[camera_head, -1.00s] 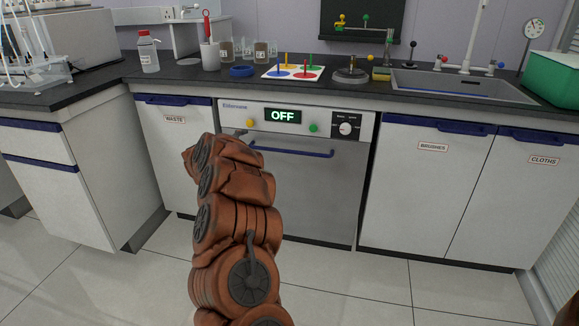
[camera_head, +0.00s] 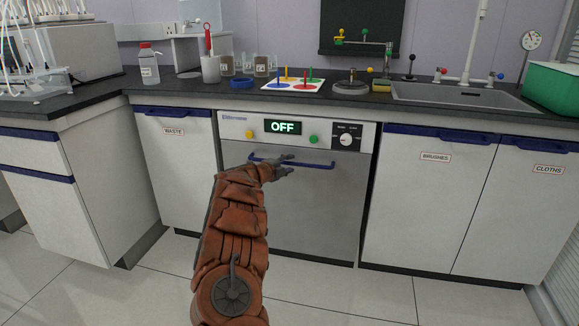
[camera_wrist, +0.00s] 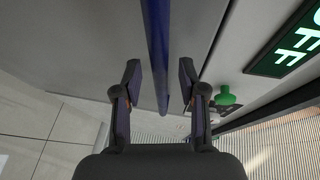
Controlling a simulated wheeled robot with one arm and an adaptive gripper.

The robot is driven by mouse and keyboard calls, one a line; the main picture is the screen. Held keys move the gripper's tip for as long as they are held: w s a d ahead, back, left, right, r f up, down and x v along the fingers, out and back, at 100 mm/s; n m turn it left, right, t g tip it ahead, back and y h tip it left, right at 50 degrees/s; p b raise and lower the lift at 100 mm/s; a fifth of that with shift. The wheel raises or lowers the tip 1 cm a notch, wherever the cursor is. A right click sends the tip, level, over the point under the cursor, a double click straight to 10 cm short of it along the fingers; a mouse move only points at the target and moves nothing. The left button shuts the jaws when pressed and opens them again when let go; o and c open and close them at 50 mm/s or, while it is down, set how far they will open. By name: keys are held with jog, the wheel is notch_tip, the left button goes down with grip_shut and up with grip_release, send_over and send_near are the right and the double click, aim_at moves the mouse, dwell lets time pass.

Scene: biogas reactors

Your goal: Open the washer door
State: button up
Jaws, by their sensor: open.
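The washer (camera_head: 230,122) is built in under the counter, with "OFF" on its display (camera_head: 283,128). Its steel door (camera_head: 310,215) is upright and closed. A blue bar handle (camera_head: 318,166) runs across the top of the door. In the wrist view the blue handle (camera_wrist: 157,45) passes lengthwise between the two fingertips of my gripper (camera_wrist: 159,75). The fingers are not closed on it; I cannot tell how deep the bar sits between them.
A yellow button (camera_head: 249,134), a green button (camera_head: 313,139) and a dial (camera_head: 346,140) are just above the handle. Cabinets labelled waste (camera_head: 178,175) and brushes (camera_head: 420,200) flank the washer. The floor (camera_head: 330,290) in front is clear.

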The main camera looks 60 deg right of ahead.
jog(key=shift+d+f, duration=0.1)
jog(key=shift+d, duration=0.55)
jog(key=shift+c, duration=0.2)
grip_shut()
